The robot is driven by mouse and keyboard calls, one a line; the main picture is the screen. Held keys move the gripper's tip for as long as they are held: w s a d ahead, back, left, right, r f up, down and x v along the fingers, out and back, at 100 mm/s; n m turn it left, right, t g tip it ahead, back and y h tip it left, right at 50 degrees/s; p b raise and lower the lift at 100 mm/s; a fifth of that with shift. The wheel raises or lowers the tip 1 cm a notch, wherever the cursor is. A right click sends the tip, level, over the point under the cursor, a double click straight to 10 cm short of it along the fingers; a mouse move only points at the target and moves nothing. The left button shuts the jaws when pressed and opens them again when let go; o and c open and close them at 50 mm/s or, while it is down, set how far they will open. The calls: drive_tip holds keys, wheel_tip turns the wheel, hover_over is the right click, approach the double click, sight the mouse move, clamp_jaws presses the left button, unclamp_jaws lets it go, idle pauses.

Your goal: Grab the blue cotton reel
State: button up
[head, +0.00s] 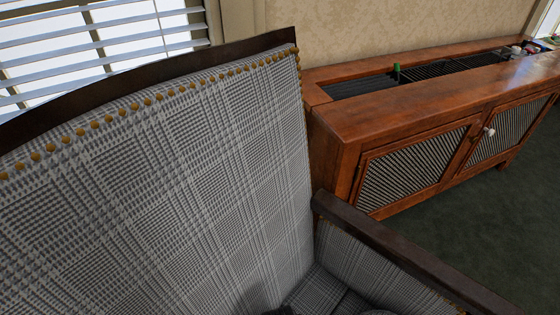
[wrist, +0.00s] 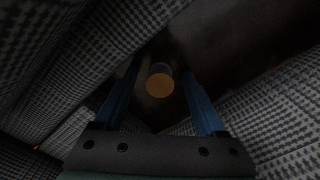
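In the wrist view, a small cylinder with a round tan end (wrist: 160,85) shows between the fingers of my gripper (wrist: 161,70). Its side is dark and bluish in the shade, so it looks like the cotton reel, though its colour is hard to tell. The two blue fingers stand apart on either side of it, with a gap visible at each side. My gripper is open and holds nothing. A dark surface lies beyond the reel. In the head view neither the reel nor my gripper can be made out.
A checked armchair (head: 190,170) with brass studs fills the head view's left; its wooden arm (head: 400,250) runs to the lower right. Checked fabric (wrist: 280,110) surrounds my gripper closely. A wooden cabinet (head: 400,115) stands behind, with a small green object (head: 396,72) on its top.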

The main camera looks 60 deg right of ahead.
clamp_jaws()
